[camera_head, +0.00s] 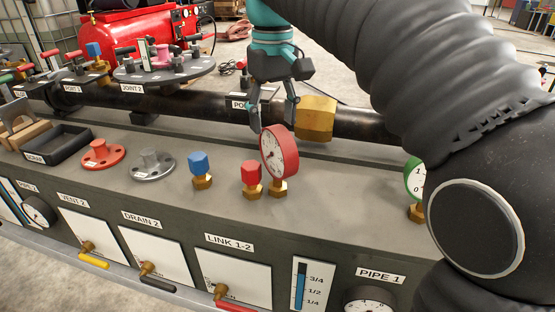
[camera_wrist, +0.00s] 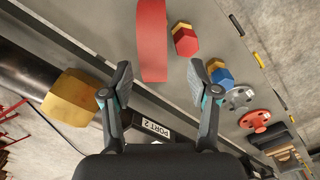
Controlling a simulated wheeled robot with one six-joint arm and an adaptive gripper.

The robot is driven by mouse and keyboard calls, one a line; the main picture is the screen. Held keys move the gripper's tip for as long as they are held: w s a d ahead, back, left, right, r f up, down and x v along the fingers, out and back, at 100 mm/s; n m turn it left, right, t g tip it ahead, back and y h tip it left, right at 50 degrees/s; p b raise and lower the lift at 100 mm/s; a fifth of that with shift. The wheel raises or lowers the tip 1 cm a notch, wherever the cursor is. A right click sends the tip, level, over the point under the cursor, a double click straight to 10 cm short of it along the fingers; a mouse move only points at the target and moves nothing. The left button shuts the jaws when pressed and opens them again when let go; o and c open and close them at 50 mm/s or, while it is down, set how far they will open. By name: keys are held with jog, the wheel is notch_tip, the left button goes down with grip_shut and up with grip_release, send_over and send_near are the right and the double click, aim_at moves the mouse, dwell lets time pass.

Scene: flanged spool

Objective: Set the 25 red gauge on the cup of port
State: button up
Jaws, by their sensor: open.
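The red gauge (camera_head: 280,152) stands upright on a brass fitting on the bench top, its white dial facing the front. In the wrist view its red rim (camera_wrist: 152,42) is seen from above and reaches toward the space between the fingertips. My gripper (camera_head: 273,116) is open and empty, just above and behind the gauge. It also shows in the wrist view (camera_wrist: 160,78), its fingers spread to either side of the gauge's line. The PORT 2 label (camera_wrist: 157,128) is on the dark pipe, partly covered by my gripper in the head view. I cannot make out a cup there.
A red cap (camera_head: 251,176) stands close left of the gauge, a blue cap (camera_head: 201,166) farther left. A large brass hex fitting (camera_head: 317,119) is on the pipe behind. A grey flange (camera_head: 152,164), red flange (camera_head: 103,154) and green gauge (camera_head: 414,178) also stand on the bench.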

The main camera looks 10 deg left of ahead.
aim_at(278, 129)
jog(key=f, duration=0.3)
jog(key=f+b, duration=0.1)
jog(key=shift+d+f, duration=0.2)
jog(key=shift+d, duration=0.2)
jog(key=shift+f, duration=0.55)
grip_shut()
